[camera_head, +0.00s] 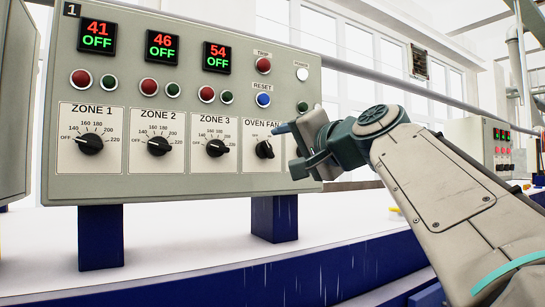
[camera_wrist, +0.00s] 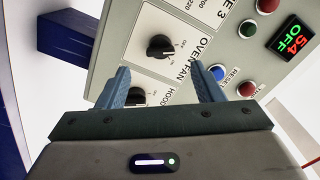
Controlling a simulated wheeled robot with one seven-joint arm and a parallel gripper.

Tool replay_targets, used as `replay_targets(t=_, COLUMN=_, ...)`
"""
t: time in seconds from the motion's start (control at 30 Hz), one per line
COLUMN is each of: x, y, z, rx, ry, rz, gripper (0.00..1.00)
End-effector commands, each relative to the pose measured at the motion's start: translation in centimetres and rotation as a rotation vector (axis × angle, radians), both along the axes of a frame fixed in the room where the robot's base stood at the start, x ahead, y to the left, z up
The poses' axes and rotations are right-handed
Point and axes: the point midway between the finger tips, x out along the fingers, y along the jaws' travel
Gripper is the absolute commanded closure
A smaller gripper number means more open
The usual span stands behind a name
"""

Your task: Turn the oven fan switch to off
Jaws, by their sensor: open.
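The oven fan switch (camera_head: 264,149) is a black rotary knob on a white plate at the lower right of the grey control panel, under the OVEN FAN label. It also shows in the wrist view (camera_wrist: 160,47), beyond the fingertips and turned sideways. Its pointer setting is too small to tell surely. My gripper (camera_head: 288,148) is open and empty, just right of the switch in the head view and apart from it. In the wrist view the two blue fingers (camera_wrist: 160,76) stand wide apart. A second black knob, labelled HOOD (camera_wrist: 137,97), is partly hidden behind my gripper.
Zone knobs (camera_head: 91,145) sit to the left in a row. Above are red TRIP (camera_head: 263,65) and blue RESET (camera_head: 263,100) buttons, with RESET near the right finger in the wrist view. Blue posts (camera_head: 274,218) carry the panel. The space before the panel's left part is clear.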

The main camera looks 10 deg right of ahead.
Motion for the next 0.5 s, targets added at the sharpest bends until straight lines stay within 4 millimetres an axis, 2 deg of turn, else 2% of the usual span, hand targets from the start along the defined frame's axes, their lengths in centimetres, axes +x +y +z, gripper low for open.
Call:
replay_targets(t=0.03, x=-1.2, y=-0.4, z=-0.2, rx=0.001, ry=-0.002, rz=-0.002, gripper=0.39)
replay_targets(t=0.2, x=-4.0, y=-1.3, z=-0.1, rx=0.000, ry=0.000, rz=-0.001, gripper=0.39)
replay_targets(t=0.33, x=-5.2, y=-1.7, z=-0.1, rx=0.000, ry=0.000, rz=0.000, gripper=0.39)
replay_targets(t=0.5, x=-5.6, y=-1.9, z=-0.1, rx=0.001, ry=0.002, rz=0.000, gripper=0.39)
